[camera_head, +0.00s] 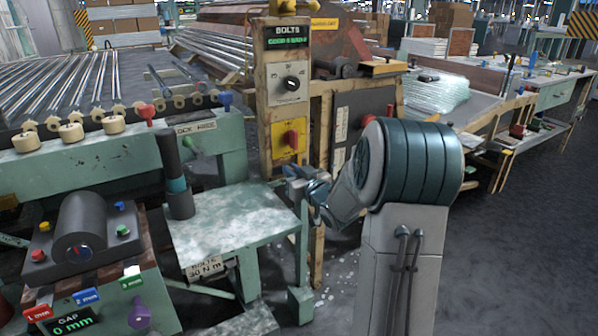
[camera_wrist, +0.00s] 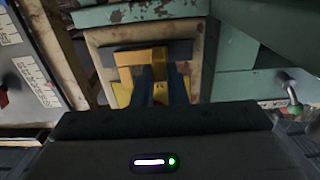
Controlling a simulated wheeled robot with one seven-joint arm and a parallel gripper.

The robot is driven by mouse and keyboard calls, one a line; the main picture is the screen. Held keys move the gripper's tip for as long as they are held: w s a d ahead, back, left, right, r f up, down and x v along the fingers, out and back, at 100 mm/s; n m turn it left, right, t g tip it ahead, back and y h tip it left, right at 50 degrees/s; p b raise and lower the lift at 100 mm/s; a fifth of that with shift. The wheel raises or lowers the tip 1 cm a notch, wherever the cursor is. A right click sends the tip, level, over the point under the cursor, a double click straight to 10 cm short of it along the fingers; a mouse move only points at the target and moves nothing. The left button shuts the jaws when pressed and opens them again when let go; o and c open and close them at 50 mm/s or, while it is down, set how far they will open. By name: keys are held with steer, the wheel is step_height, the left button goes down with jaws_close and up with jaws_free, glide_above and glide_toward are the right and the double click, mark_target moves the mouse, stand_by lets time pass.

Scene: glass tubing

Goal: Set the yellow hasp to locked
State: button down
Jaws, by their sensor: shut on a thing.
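The yellow hasp (camera_wrist: 140,58) shows in the wrist view as a yellow bar across a dark plate on a worn cream panel, with more yellow parts below and beside it. My gripper (camera_wrist: 160,76) has its two dark blue fingers shut on the hasp; the fingers hide its middle. I cannot tell from its visible parts whether it is locked. In the head view my gripper (camera_head: 297,178) is low in front of the wooden post, just right of the green table. The hasp cannot be made out in that view.
The wooden post carries a BOLTS panel (camera_head: 289,88) with a black knob, and a yellow plate with a red knob (camera_head: 292,138). The pale green table (camera_head: 230,222) with a dark cylinder (camera_head: 178,190) stands left of my gripper. Open floor (camera_head: 510,250) lies right.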

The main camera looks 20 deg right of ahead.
steer(key=shift+d, duration=0.2)
steer(key=c, duration=1.4)
jaws_free()
steer(key=shift+d, duration=0.15)
steer(key=shift+c, duration=0.2)
steer(key=s+d+p, duration=0.1)
steer(key=s+p, duration=0.1)
steer(key=s, duration=1.1)
steer(key=shift+s+d+p, duration=0.15)
steer(key=shift+s+p, duration=0.2)
steer(key=shift+p, duration=0.05)
steer(key=shift+r, duration=0.1)
